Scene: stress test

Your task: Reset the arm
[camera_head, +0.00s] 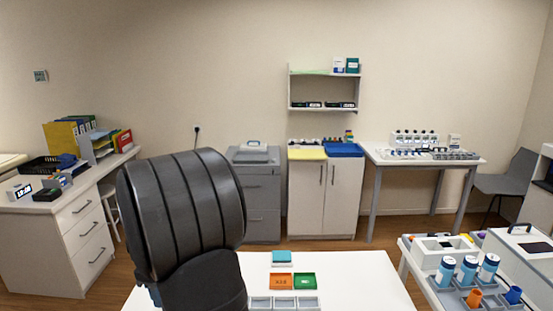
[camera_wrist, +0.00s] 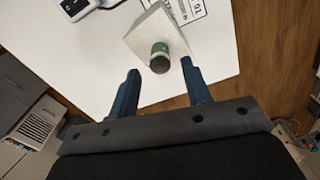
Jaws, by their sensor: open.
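My gripper (camera_wrist: 161,68) shows in the wrist view with its two blue fingers spread apart and nothing held between them. A small dark bottle (camera_wrist: 160,58) with a greenish top is just beyond the fingertips, beside a white block-like holder (camera_wrist: 157,30). I cannot tell how far below the fingers it is. Both are over the white table (camera_wrist: 95,65). In the head view my dark arm link fills the left middle, and my fingers are not visible there.
A cart with blue-white bottles (camera_head: 467,270) stands at right. A drawer desk (camera_head: 75,235) is at left; cabinets line the back wall.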

